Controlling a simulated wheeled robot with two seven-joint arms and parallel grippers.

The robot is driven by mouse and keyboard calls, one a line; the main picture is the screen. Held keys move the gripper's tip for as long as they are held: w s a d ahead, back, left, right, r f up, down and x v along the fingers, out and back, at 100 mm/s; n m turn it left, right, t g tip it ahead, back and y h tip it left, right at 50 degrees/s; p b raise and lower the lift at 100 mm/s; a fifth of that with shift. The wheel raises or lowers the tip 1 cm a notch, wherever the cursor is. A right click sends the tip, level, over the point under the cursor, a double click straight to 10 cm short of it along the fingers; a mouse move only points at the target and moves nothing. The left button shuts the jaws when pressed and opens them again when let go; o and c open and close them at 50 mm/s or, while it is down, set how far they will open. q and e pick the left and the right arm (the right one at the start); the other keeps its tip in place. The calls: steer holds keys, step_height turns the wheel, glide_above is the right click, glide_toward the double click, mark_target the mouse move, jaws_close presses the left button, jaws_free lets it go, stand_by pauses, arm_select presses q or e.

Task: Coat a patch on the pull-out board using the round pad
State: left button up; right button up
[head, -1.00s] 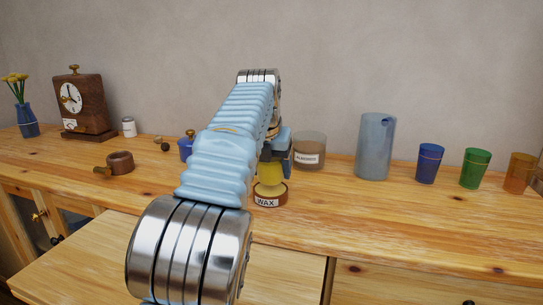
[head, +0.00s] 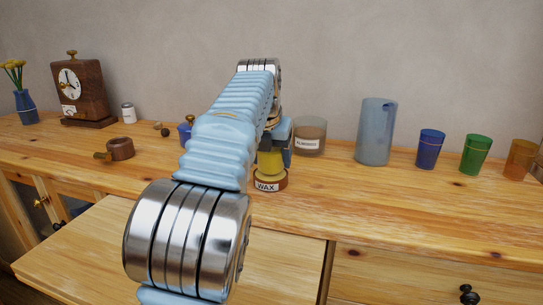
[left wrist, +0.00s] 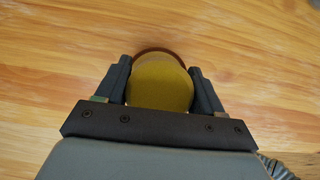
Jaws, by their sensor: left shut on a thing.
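My left gripper (head: 272,158) is shut on the round pad, whose yellow body (head: 270,163) shows between the fingers. In the left wrist view the pad (left wrist: 160,85) sits upright between the two dark fingers. The pad is at the mouth of the round brown tin labelled WAX (head: 270,185) on the counter; I cannot tell how firmly it touches the wax. The tin's reddish-brown rim (left wrist: 158,50) shows just beyond the pad. The pull-out board (head: 75,255) is at the lower left, partly hidden by my left arm. My right gripper is not in view.
On the counter stand an ALMONDS jar (head: 310,136), a tall blue-grey pitcher (head: 375,132), blue (head: 430,150), green (head: 475,155) and orange (head: 520,160) cups, a brown wooden pot (head: 120,149), a clock (head: 80,92) and a vase (head: 26,107). The counter's front right is clear.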

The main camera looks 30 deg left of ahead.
arm_select(q)
steer(key=shift+f+b, duration=0.4)
steer(key=shift+f, duration=0.15)
stand_by(1.0)
steer(key=shift+r+p, duration=0.55)
steer(key=shift+r, duration=3)
